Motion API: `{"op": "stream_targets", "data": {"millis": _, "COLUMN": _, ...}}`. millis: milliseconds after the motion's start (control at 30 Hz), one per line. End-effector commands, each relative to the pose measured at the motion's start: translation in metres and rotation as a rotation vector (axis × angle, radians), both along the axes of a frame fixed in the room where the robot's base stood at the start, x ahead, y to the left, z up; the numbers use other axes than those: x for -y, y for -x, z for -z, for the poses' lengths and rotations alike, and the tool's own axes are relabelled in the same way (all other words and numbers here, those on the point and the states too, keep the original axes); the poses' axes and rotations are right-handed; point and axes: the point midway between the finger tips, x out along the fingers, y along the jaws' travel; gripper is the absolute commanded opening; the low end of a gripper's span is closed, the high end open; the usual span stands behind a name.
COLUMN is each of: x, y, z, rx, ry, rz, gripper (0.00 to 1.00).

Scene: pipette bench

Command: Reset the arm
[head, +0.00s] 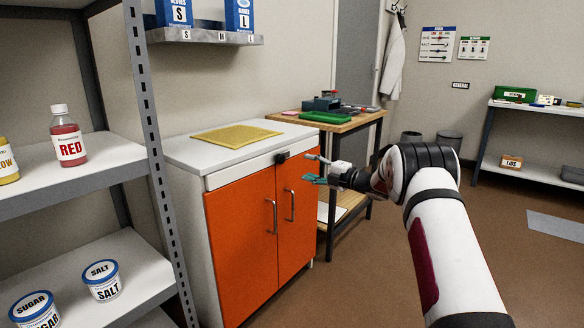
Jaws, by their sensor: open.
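My arm (440,230) reaches in from the lower right of the head view. My gripper (315,168) is at its end, pointing left, in front of the right side of the orange cabinet (255,240) near the height of its top. The gripper is open, and I see nothing between its fingers. A small black object (282,157) shows at the cabinet's upper front edge, just left of the gripper; I cannot tell whether they touch.
A yellow mat (236,135) lies on the cabinet's white top. A wooden bench (340,126) with a green tray (327,117) stands behind. A metal shelf at left holds a red bottle (68,138) and tubs of salt (102,281) and sugar (36,311). Brown floor (520,270) is open at right.

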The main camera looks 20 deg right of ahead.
Motion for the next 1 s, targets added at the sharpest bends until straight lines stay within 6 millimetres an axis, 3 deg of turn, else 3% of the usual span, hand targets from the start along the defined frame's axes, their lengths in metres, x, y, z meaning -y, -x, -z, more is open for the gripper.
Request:
{"op": "stream_targets", "data": {"millis": 167, "x": 0.000, "y": -0.002, "z": -0.012, "rx": -0.008, "ry": -0.005, "rz": 0.028, "gripper": 0.50}}
{"op": "stream_targets", "data": {"millis": 367, "x": 0.009, "y": -0.006, "z": -0.072, "rx": -0.087, "ry": -0.065, "rz": 0.228, "gripper": 0.50}}
{"op": "stream_targets", "data": {"millis": 567, "x": 0.022, "y": 0.020, "z": -0.134, "rx": -0.219, "ry": -0.190, "rz": 0.494, "gripper": 0.50}}
{"op": "stream_targets", "data": {"millis": 767, "x": 0.028, "y": 0.081, "z": -0.169, "rx": -0.373, "ry": -0.345, "rz": 0.738, "gripper": 0.50}}
{"op": "stream_targets", "data": {"millis": 1000, "x": 0.020, "y": 0.191, "z": -0.178, "rx": -0.592, "ry": -0.547, "rz": 1.001, "gripper": 0.50}}
